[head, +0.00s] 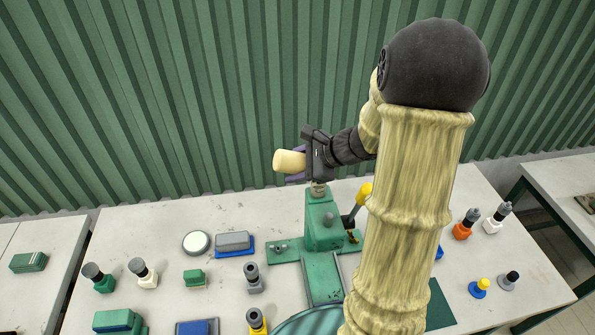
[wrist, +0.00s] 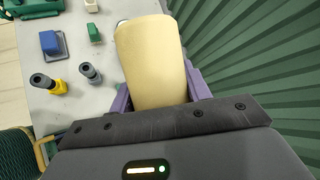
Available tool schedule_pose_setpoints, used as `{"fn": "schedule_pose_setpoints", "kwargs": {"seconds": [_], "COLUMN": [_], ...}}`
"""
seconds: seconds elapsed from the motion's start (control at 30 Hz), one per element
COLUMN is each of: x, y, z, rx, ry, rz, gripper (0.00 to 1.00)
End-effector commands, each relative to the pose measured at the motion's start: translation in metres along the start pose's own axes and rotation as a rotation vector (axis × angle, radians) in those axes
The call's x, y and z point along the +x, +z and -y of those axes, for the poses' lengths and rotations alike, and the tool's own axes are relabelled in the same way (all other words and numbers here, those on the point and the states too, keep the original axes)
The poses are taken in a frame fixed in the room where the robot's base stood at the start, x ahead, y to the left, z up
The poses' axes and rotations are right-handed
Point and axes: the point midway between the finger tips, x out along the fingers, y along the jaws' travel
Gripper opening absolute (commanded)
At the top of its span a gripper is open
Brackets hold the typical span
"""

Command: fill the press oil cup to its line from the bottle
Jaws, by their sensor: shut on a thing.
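A cream bottle (head: 288,161) lies nearly on its side in the air, its rounded end toward the left. My gripper (head: 301,165) is shut on it, above the green press (head: 322,222). In the wrist view the bottle (wrist: 150,58) fills the space between my purple fingers. A small greyish fitting (head: 318,188), perhaps the oil cup, stands on top of the press just below my gripper. Its fill line and oil level are too small to see. The bottle's mouth and any flow of oil are hidden.
A yellow-knobbed lever (head: 362,194) rises at the press's right. A round white-topped tin (head: 196,243), a grey block on a blue base (head: 233,243) and several stamp-like pieces stand on the table. A corrugated green wall (head: 180,100) is close behind. Bare tabletop lies at the left rear.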

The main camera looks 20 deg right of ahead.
Motion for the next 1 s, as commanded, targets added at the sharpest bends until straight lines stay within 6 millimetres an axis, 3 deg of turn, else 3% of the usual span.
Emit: {"fn": "schedule_pose_setpoints", "kwargs": {"seconds": [0.43,0.7,1.0], "x": [-0.025,-0.002,0.003], "y": [0.031,0.011,0.007], "z": [0.018,0.003,0.000], "rx": [0.198,0.194,0.194], "ry": [-0.083,-0.081,-0.080], "rz": [0.413,0.418,0.416], "gripper": [0.38,0.38,0.38]}}
